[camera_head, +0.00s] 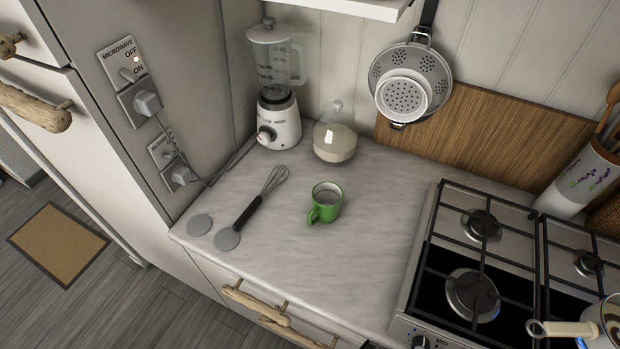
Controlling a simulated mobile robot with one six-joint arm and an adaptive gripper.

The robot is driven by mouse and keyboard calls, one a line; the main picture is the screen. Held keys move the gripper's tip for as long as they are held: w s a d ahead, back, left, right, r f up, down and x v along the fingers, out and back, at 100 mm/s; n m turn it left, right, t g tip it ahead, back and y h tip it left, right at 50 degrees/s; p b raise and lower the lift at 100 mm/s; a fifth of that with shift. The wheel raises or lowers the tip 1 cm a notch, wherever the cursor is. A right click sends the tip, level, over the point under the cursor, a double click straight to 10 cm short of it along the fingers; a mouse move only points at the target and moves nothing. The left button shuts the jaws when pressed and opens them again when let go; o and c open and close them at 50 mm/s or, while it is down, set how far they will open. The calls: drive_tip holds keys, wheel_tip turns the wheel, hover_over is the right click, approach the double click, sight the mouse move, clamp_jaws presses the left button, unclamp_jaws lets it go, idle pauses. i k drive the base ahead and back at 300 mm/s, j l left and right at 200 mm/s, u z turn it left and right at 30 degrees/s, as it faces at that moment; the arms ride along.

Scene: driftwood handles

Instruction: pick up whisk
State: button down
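A whisk (262,196) lies on the marble-look countertop (285,260), left of a green mug. Its black handle points toward the front left and its wire head toward the back right. The handle's end lies at or just over the edge of a grey round disc. My gripper is not in view.
The green mug (325,202) stands right of the whisk. Two grey discs, one of them (199,225) farther left, lie near the front left corner. A blender (276,90) and a glass jar (335,140) stand behind. A gas stove (480,265) is at right. The front middle counter is clear.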

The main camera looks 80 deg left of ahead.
sight(245, 216)
drive_tip(key=u, duration=3)
drive_tip(key=z, duration=2.5)
drive_tip(key=u, duration=2.5)
drive_tip(key=i+j, duration=0.3)
drive_tip(key=i+j+z, duration=0.1)
drive_tip(key=i+j, duration=0.15)
drive_tip(key=j, duration=0.25)
drive_tip(key=i+j+z, duration=0.1)
drive_tip(key=i+j, duration=0.2)
drive_tip(key=j, duration=0.1)
